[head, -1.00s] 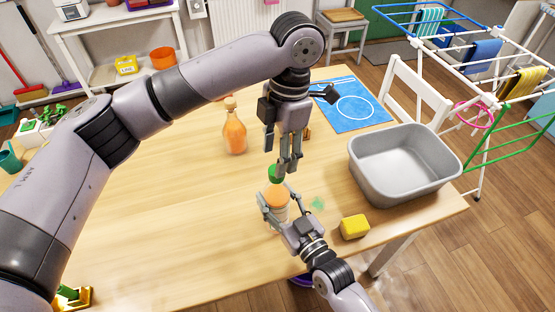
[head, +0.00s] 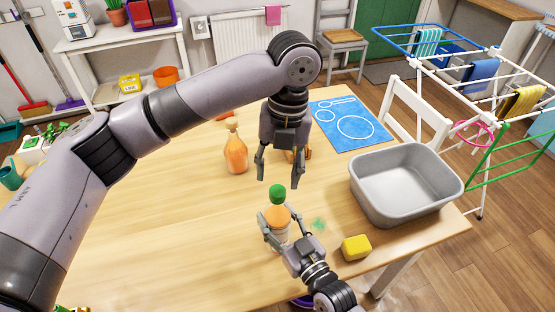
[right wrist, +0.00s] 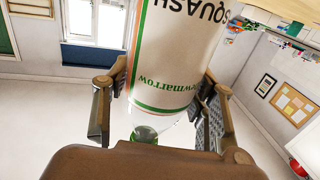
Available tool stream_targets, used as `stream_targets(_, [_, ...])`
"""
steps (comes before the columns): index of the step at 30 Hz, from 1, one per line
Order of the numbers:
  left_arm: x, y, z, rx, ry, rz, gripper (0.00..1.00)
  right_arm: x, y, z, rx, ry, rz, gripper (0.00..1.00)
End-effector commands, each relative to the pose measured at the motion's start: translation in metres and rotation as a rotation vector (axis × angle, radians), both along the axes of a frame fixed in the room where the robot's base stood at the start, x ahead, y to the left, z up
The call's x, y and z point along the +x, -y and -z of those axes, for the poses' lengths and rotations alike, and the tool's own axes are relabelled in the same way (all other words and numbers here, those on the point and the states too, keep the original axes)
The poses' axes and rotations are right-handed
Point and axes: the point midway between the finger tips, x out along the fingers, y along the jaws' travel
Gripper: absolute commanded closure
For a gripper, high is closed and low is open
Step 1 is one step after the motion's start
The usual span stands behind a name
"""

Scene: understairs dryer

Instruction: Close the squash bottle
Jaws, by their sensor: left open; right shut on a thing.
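The squash bottle (head: 277,217) stands on the wooden table with orange drink inside and a green cap (head: 278,193) at its top. Its white label reading SQUASH (right wrist: 180,50) fills the middle of the right wrist view, with the green cap (right wrist: 145,133) below it. My right gripper (head: 275,230) is shut around the bottle's body. My left gripper (head: 279,174) is open and empty just above the cap, fingers pointing down and spread apart. How tightly the cap sits on the neck cannot be told.
A yellow sponge (head: 356,247) and a grey basin (head: 358,197) are right of the bottle. A blue mat (head: 374,112) lies at the back right. The left of the table (head: 160,220) is clear.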

Motion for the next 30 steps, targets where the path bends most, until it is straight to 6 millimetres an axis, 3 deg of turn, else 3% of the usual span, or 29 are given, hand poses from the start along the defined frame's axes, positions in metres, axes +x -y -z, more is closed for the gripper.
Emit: stream_targets(30, [0.0, -0.001, -0.013, 0.064, 0.164, -1.929, 0.54, 0.0, 0.0, 0.0, -0.001, -0.001, 0.0, 1.0])
